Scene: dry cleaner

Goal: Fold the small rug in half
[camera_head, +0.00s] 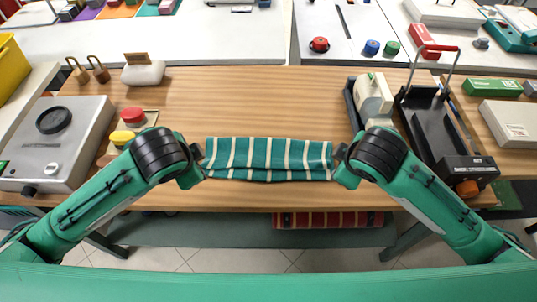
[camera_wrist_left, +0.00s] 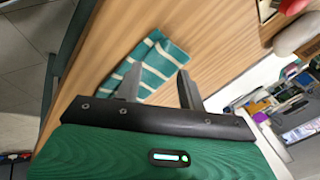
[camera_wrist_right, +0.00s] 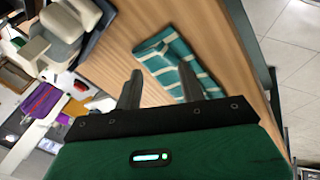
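The small rug (camera_head: 268,158) is green with pale stripes and lies as a narrow strip across the front of the wooden table. A darker lower edge shows along its front, like a second layer, but I cannot tell how the layers lie. My left gripper (camera_head: 201,154) is at the rug's left end, and my right gripper (camera_head: 340,153) is at its right end. The rug shows beyond the spread fingers in the left wrist view (camera_wrist_left: 152,68) and in the right wrist view (camera_wrist_right: 172,62). Both grippers are open, with nothing clearly held between the fingers.
The wooden table (camera_head: 250,100) is clear behind the rug. A grey machine (camera_head: 70,150) and red and yellow buttons (camera_head: 128,127) stand left. A cream-handled device (camera_head: 374,95) and a black stand (camera_head: 437,125) stand right. A red striped textile (camera_head: 330,219) lies below the front edge.

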